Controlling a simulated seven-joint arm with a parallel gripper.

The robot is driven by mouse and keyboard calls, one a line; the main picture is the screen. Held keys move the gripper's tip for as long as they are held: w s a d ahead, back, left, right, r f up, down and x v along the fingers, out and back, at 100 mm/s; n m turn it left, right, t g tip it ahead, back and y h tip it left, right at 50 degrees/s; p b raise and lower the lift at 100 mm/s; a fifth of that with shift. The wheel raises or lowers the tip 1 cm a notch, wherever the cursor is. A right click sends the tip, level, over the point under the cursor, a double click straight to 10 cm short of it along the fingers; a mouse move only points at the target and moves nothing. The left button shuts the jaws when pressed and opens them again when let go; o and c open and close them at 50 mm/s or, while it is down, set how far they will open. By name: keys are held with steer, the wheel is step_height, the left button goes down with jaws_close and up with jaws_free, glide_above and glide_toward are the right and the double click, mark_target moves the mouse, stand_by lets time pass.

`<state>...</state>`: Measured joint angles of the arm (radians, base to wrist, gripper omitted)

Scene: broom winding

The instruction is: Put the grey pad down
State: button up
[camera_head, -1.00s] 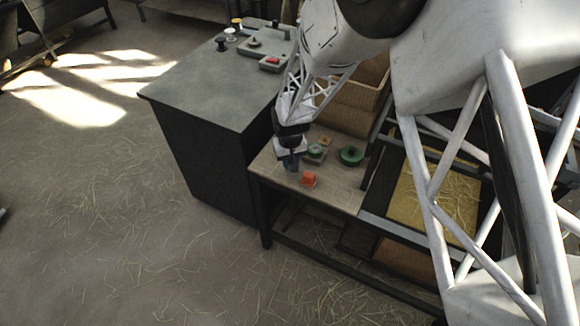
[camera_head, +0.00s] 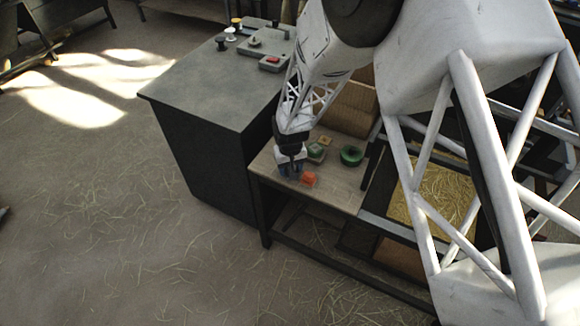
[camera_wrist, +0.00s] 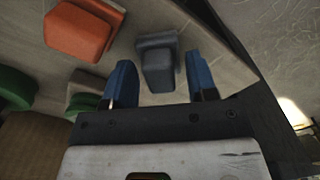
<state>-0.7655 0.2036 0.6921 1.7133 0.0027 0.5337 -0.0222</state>
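The grey pad (camera_wrist: 158,66) shows in the wrist view on the wooden bench top (camera_wrist: 185,18), beside an orange block (camera_wrist: 82,30). My gripper (camera_wrist: 163,82) has its two blue fingers spread, one on each side of the pad's near end, with gaps visible between them and the pad. In the head view my gripper (camera_head: 291,172) is low over the front left of the bench, just left of the orange block (camera_head: 309,179). The pad is hidden by the gripper there.
A dark cabinet (camera_head: 205,95) stands close on the left. A straw-filled tray (camera_head: 440,190) is to the right.

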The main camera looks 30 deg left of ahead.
stand_by(0.3)
step_height(320, 180, up, 12)
steer(key=shift+r, duration=0.15)
stand_by(0.6)
stand_by(0.5)
stand_by(0.3)
